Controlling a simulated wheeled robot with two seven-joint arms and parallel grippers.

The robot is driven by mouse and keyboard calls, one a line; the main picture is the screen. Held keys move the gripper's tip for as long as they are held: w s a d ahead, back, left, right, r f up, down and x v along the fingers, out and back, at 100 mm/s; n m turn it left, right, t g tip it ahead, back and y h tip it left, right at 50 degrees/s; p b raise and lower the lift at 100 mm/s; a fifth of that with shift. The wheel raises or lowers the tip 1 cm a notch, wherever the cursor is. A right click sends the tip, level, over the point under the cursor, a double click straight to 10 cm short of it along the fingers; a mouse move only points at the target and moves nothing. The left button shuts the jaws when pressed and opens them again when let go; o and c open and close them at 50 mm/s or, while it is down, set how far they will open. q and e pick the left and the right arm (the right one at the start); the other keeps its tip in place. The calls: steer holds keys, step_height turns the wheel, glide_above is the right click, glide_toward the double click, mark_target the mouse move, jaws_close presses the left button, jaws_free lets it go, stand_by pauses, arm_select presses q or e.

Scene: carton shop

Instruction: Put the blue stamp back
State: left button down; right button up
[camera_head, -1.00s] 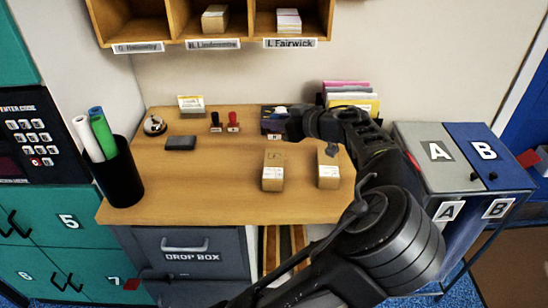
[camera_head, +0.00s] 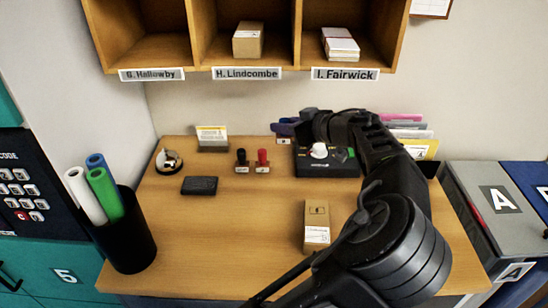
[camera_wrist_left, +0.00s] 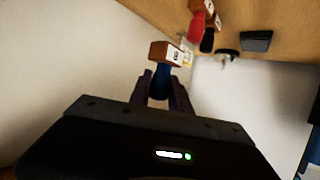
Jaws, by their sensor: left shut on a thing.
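My left gripper (camera_head: 288,128) is shut on the blue stamp, above the back of the wooden desk. In the left wrist view the blue stamp (camera_wrist_left: 162,78) shows its blue handle between the fingers (camera_wrist_left: 162,88) and its brown block beyond them. In the head view the fingers hide most of it; its small white label (camera_head: 283,141) shows. A black stamp (camera_head: 241,160) and a red stamp (camera_head: 263,160) stand side by side on the desk, left of the gripper. They also show at the top of the left wrist view (camera_wrist_left: 202,22). My right gripper is not in view.
A black device (camera_head: 322,167) with a white knob stands right of the stamps. A dark pad (camera_head: 199,185), a bell (camera_head: 168,161) and a card holder (camera_head: 212,139) lie to the left. A carton (camera_head: 316,222) stands in front. A pen cup (camera_head: 125,240) stands at the left edge.

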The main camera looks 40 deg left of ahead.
mark_target(284, 142)
arm_select(q)
steer(key=shift+s+d+r, duration=0.1)
steer(key=shift+d+r, duration=0.05)
steer(key=shift+f+p, duration=0.5)
steer(key=shift+f, duration=2.7)
step_height(284, 142, down, 3)
steer(key=shift+r+p, duration=0.15)
steer(key=shift+p, duration=0.15)
steer(key=shift+f, duration=0.55)
steer(key=shift+f+b, duration=0.2)
steer(key=shift+b, duration=0.1)
steer(key=c, duration=1.5)
jaws_free()
steer(key=shift+r, duration=0.1)
